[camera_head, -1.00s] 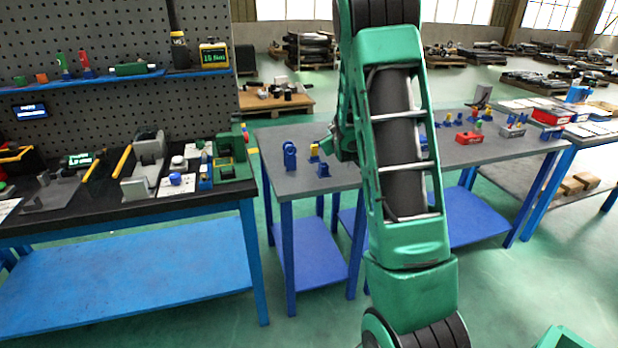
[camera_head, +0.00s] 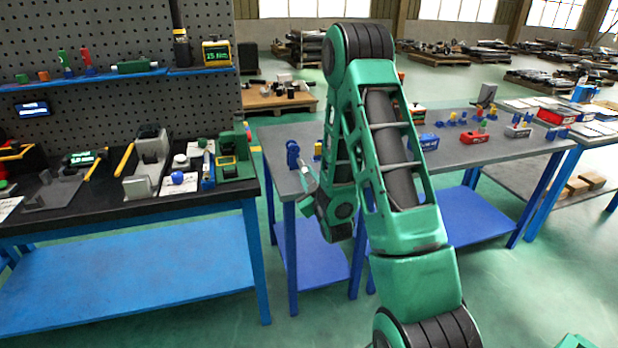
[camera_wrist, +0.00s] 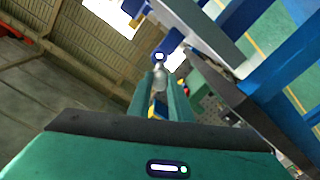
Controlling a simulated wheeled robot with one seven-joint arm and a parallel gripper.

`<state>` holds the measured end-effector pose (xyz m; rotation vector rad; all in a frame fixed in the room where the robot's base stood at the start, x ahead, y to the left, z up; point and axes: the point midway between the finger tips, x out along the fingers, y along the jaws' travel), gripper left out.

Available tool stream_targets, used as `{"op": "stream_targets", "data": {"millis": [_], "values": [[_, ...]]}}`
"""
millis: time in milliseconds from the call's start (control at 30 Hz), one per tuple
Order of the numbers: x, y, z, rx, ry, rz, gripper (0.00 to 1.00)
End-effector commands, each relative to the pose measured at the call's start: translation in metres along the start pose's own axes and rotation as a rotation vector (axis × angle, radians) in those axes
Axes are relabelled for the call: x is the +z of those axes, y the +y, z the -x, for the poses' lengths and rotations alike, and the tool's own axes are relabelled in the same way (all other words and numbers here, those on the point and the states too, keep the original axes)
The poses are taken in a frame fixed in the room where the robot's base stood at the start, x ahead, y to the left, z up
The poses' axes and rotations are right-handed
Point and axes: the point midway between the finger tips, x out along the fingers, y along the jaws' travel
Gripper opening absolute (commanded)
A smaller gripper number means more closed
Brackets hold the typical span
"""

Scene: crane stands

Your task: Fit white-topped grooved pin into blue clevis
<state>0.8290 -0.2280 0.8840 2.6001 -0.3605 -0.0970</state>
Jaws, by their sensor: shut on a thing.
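The blue clevis (camera_head: 292,155) stands upright near the left side of the small grey-topped table. In the wrist view a blue part with a bright round opening, which looks like the clevis (camera_wrist: 172,47), lies just beyond my fingertips. My gripper (camera_head: 307,175) is beside the clevis at the table's front; in the wrist view its two green fingers (camera_wrist: 160,82) are shut on a silvery pin (camera_wrist: 160,75). The pin points toward the bright opening. I cannot tell whether pin and clevis touch. The pin's white top and groove cannot be made out.
A yellow-and-blue piece (camera_head: 318,151) stands just right of the clevis, partly behind my arm. The small table (camera_head: 275,142) adjoins a black-topped workbench (camera_head: 120,205) on the left. Red and blue bins and several small parts stand on the tables to the right.

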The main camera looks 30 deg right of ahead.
Motion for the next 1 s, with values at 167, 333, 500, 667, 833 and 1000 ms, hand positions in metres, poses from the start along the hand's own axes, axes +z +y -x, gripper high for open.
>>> {"op": "stream_targets", "data": {"millis": [167,333,500,667,833,1000], "values": [[0.000,0.000,-0.002,0.003,0.004,-0.032,0.00],[0.000,0.000,-0.014,0.003,0.004,-0.031,0.00],[0.000,0.000,-0.029,0.004,0.004,-0.030,0.00],[0.000,0.000,-0.042,0.004,0.004,-0.031,0.00],[0.000,0.001,-0.051,0.004,0.003,-0.031,0.00],[0.000,0.001,-0.056,0.004,0.002,-0.031,0.00]]}}
